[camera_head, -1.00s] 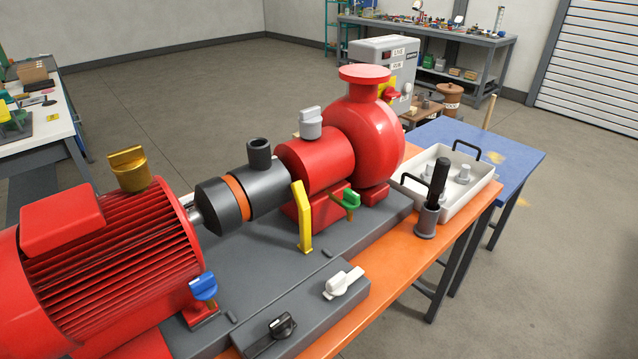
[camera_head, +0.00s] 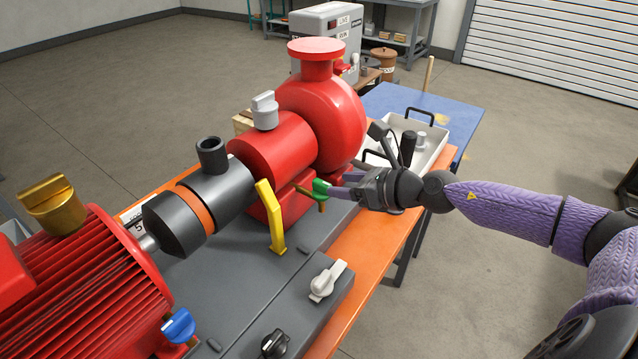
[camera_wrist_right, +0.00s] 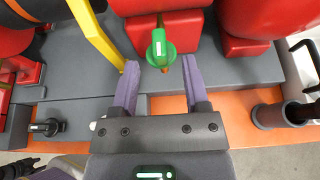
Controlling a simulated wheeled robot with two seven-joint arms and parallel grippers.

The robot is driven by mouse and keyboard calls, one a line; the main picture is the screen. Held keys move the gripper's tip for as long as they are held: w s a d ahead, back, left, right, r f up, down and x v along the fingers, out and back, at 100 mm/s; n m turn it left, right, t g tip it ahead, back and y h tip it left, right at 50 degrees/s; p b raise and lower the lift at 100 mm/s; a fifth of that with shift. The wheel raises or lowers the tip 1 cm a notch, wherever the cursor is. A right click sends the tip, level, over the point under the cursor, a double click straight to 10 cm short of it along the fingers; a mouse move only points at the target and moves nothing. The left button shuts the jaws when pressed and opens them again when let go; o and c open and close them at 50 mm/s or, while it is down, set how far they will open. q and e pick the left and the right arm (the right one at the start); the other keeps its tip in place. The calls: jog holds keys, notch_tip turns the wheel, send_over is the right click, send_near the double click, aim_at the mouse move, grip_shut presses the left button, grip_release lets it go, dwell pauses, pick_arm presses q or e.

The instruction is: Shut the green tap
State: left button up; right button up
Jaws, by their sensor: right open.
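The green tap (camera_head: 320,187) sits low on the front of the red pump (camera_head: 335,118). In the right wrist view the green tap handle (camera_wrist_right: 160,49) lies just beyond and between my fingertips, with a brass-coloured stem beside it. My right gripper (camera_head: 338,187) reaches in from the right at the tap's height. In the right wrist view its two purple fingers (camera_wrist_right: 161,70) are spread apart with nothing between them but the view of the tap ahead. I cannot tell whether a finger touches the handle.
A yellow bracket (camera_head: 270,217) stands just left of the tap. A white handle (camera_head: 327,281) and a black knob (camera_head: 275,344) are on the grey box in front. A blue tap (camera_head: 178,326) is by the motor. A white tray (camera_head: 436,150) stands behind my right arm.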

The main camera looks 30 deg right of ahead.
aim_at(324, 183)
jog(key=shift+x, duration=2.8)
jog(key=shift+a, duration=0.1)
grip_shut()
